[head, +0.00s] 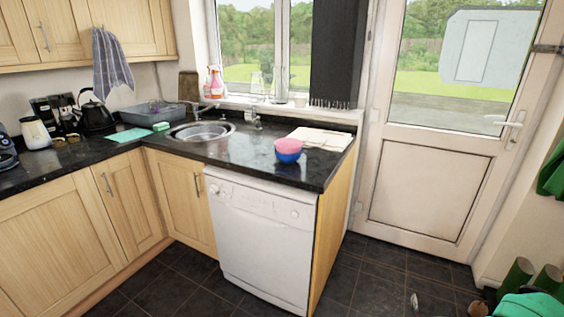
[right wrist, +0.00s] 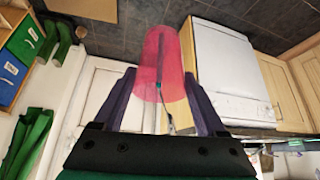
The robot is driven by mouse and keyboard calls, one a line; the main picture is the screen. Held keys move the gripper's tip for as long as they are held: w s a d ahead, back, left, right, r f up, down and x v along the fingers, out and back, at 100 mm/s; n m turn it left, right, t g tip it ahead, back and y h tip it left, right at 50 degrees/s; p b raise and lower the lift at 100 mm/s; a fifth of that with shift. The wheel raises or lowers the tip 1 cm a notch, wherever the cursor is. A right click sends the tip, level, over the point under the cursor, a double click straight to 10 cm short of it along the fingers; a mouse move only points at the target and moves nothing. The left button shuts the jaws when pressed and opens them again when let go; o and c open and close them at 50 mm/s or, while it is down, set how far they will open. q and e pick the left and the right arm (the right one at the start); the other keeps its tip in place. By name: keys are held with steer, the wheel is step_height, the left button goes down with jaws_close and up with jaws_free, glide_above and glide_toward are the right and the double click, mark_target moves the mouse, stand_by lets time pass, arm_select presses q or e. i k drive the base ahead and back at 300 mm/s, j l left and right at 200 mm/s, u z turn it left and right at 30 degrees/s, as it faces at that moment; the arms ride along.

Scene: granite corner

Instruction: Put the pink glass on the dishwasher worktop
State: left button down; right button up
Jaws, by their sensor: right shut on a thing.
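In the right wrist view my right gripper (right wrist: 160,82) is shut on the pink glass (right wrist: 165,50), a translucent tumbler between its two dark fingers. The glass is in front of the door and the dark floor, apart from the dishwasher. In the head view the glass and the right gripper's fingers cannot be made out. The dishwasher worktop (head: 322,172) is dark polished granite above the white dishwasher (head: 260,240). My left gripper is in neither view.
A pink bowl in a blue bowl (head: 288,151) stands on the worktop near its front edge. A folded cloth (head: 320,139) lies behind it. The sink (head: 200,131) is to the left. The worktop's front right corner is bare. A white door (head: 430,180) stands to the right.

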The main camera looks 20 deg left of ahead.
mark_target(247, 153)
steer(key=i+u, duration=0.15)
steer(key=u, duration=0.3)
steer(key=i+l+u, duration=0.1)
steer(key=u, duration=0.35)
steer(key=i+l+u, duration=0.15)
steer(key=u, duration=0.3)
steer(key=i+l+u, duration=0.15)
steer(key=u, duration=0.3)
steer(key=i+l+u, duration=0.1)
steer(key=u, duration=0.35)
steer(key=k+l, duration=0.05)
steer(key=l, duration=0.05)
